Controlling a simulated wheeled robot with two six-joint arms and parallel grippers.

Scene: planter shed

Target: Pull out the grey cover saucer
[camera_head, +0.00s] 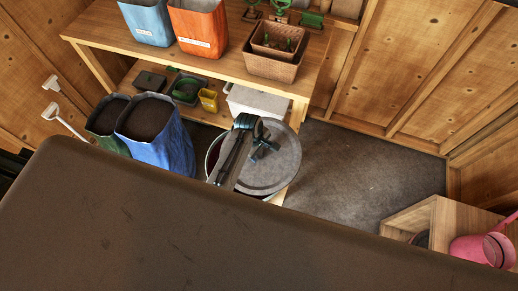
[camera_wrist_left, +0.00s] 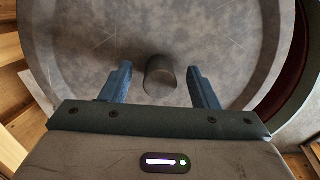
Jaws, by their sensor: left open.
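The grey cover saucer (camera_head: 284,176) is a round, shallow disc lying on top of a round container with a dark red inside (camera_head: 213,152), partly uncovered at the left. In the left wrist view the saucer (camera_wrist_left: 220,35) fills most of the picture, and a short dark knob (camera_wrist_left: 160,78) stands up from it. My left gripper (camera_head: 264,146) is over the saucer. In the left wrist view its two open fingers (camera_wrist_left: 158,70) stand on either side of the knob, with gaps at both sides. My right gripper is out of view.
Blue (camera_head: 150,140) and green (camera_head: 102,128) sacks of soil stand left of the container. A wooden bench (camera_head: 215,62) behind holds bags and brown planters (camera_head: 272,66). A white box (camera_head: 258,103) sits just behind. Grey floor (camera_head: 355,170) is clear to the right; a pink watering can (camera_head: 480,248) is at lower right.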

